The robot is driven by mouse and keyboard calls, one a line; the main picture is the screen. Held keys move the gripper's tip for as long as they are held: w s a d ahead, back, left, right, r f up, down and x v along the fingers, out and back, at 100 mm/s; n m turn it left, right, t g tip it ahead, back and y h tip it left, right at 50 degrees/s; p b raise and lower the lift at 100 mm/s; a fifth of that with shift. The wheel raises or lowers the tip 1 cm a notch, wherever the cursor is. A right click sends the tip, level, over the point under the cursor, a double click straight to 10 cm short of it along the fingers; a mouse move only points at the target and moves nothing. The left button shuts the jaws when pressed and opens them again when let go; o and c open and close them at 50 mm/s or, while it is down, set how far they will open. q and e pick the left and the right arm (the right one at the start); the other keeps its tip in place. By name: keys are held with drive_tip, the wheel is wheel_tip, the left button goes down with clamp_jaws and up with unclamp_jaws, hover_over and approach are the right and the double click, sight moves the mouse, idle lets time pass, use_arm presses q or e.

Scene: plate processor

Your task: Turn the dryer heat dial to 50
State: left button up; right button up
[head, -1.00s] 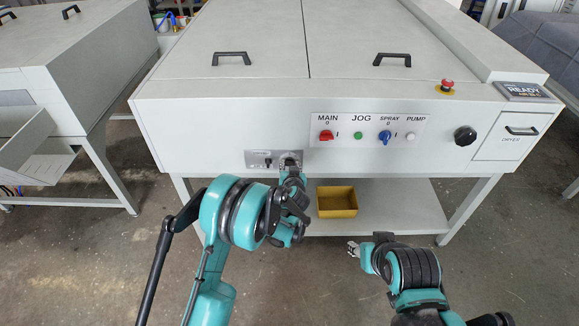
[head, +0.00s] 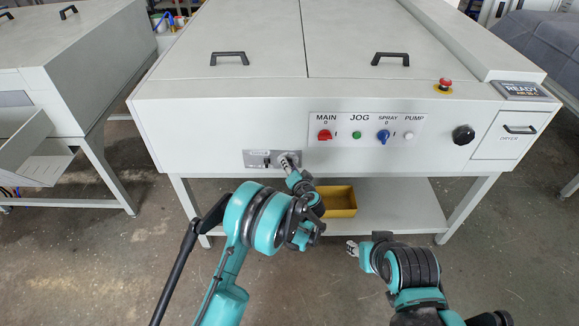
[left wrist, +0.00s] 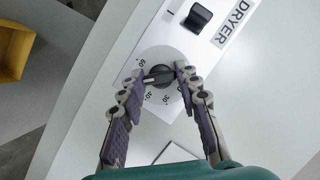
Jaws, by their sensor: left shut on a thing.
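The dryer panel (head: 256,157) is a small grey plate low on the white machine's front. In the left wrist view, the heat dial (left wrist: 158,77) is a black knob on a round pale scale. The marks 60, 40 and 30 show; the left finger covers part of the scale between 60 and 40. My left gripper (left wrist: 160,71) is shut on the knob, one finger at each end of its bar; in the head view it largely hides the dial. My right gripper (head: 352,248) hangs away from the machine at lower right, too small to tell its opening.
A black rocker switch (left wrist: 197,18) sits beside the dial. Above the dryer panel, a larger panel (head: 345,146) carries the main, jog, spray and pump controls. A yellow bin (head: 338,208) stands on the lower shelf (head: 400,212). The floor in front is clear.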

idle(0.4)
use_arm(q)
drive_tip(key=o, duration=1.1)
drive_tip(key=v, duration=1.2)
drive_tip(key=shift+f, duration=0.15)
